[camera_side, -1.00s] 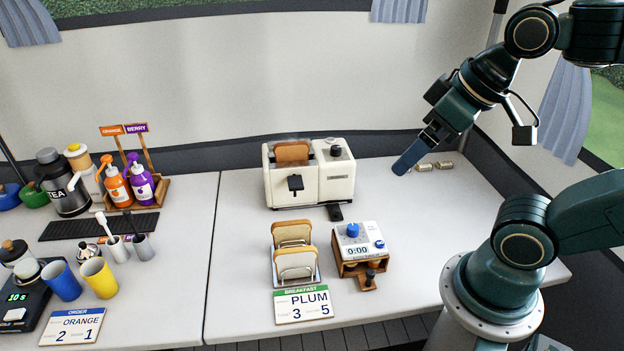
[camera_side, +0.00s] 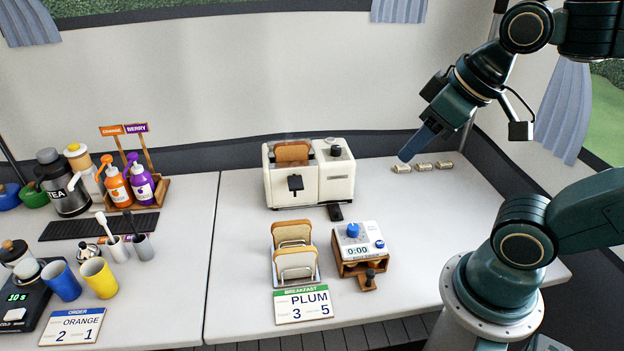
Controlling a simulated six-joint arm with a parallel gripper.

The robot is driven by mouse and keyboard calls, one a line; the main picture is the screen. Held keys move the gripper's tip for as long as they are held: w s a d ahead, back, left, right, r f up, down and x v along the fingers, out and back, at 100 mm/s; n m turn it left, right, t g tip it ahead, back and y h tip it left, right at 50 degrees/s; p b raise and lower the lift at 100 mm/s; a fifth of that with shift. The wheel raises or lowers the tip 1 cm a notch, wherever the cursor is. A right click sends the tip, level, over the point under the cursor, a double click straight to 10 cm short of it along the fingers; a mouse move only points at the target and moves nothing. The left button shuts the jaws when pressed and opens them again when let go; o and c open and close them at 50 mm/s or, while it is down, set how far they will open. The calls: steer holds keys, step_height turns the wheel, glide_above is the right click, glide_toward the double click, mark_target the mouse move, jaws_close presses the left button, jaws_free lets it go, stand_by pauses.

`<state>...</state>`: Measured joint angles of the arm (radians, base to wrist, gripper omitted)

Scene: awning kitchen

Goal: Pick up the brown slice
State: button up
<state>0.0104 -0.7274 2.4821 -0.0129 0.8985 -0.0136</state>
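A brown slice (camera_side: 292,152) stands upright in the slot of the cream toaster (camera_side: 340,182), its top part showing above the toaster. Its lower part is hidden inside. My gripper (camera_side: 408,155) is in the air to the right of the toaster, apart from the slice and pointing down and left. It is seen from the side, so I cannot tell whether its fingers are open or shut. Nothing shows held in it.
A timer (camera_side: 362,241) on a wooden stand is right of the rack. A breakfast sign (camera_side: 303,304) is in front. Small cylinders (camera_side: 424,166) lie near the wall below my gripper. Bottles and cups (camera_side: 98,279) are at the left. The right counter has free room.

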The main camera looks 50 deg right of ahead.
steer(key=w+d+r+n+g+y, duration=0.1)
steer(key=w+d+n, duration=0.1)
steer(key=w, duration=0.8)
steer(key=w+d+r+n+y, duration=0.1)
steer(key=w+d+n, duration=0.2)
steer(key=w, duration=0.7)
steer(key=n+y, duration=0.2)
steer(key=n, duration=0.2)
glide_toward(292, 143)
step_height(292, 143, up, 2)
steer(key=d, duration=0.1)
steer(key=shift+s+d+r, duration=0.1)
steer(key=shift+s+r, duration=0.1)
steer(key=shift+s, duration=0.15)
steer(key=shift+f, duration=0.1)
steer(key=x, duration=0.7)
steer(key=shift+a+f, duration=0.25)
steer(key=shift+f, duration=0.1)
steer(key=shift+w+a+f, duration=0.1)
steer(key=shift+w+f, duration=0.05)
steer(key=shift+f, duration=0.15)
